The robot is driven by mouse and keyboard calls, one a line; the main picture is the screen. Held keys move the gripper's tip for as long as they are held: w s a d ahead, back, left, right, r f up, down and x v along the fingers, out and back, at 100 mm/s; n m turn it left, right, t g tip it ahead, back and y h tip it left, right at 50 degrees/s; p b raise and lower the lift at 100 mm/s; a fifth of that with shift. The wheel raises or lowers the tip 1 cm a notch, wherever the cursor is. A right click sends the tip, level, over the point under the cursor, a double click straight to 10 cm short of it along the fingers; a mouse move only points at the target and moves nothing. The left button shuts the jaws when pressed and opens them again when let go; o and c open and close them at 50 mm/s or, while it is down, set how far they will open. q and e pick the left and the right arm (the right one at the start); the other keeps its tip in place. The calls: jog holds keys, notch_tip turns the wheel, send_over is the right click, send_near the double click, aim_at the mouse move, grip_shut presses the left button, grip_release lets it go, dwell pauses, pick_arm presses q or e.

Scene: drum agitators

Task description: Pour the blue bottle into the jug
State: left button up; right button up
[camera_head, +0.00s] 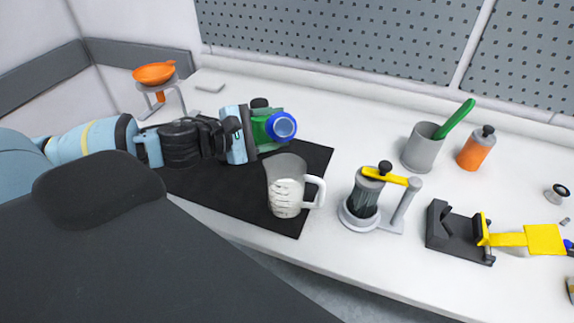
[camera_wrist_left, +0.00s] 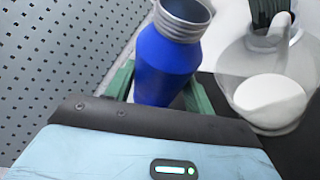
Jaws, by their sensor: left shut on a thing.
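The blue bottle (camera_head: 281,126) is held in the air by my left gripper (camera_head: 263,129), above the dark mat. It is tilted, its open mouth turned toward the head camera and to the right. The left wrist view shows the bottle (camera_wrist_left: 165,68) between the green fingers (camera_wrist_left: 160,90), with a bare threaded metal neck. The clear jug (camera_head: 284,186) stands upright on the mat, below and slightly right of the bottle, its handle to the right. The jug (camera_wrist_left: 268,92) shows white inside in the wrist view. No stream is visible. My right gripper is not in view.
The dark mat (camera_head: 225,200) lies on the white bench. To the right stand an agitator with a yellow lever (camera_head: 384,177), a grey cup (camera_head: 421,150), an orange bottle (camera_head: 476,149) and a black stand (camera_head: 455,233). An orange funnel (camera_head: 153,73) stands back left.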

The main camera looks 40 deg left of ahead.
pick_arm(q)
jog(key=shift+a+f, duration=0.15)
jog(key=shift+f, duration=0.05)
jog(key=shift+r, duration=0.1)
jog(key=shift+m, duration=0.3)
jog(key=shift+w+r, duration=0.1)
jog(key=shift+a+r+t, duration=0.1)
jog(key=shift+t, duration=0.2)
jog(key=shift+m, duration=0.3)
jog(key=shift+r, duration=0.15)
dwell(0.3)
jog(key=shift+r, duration=0.1)
jog(key=shift+w+m+t, duration=0.1)
jog(key=shift+m+t, duration=0.2)
jog(key=shift+m, duration=0.1)
dwell(0.4)
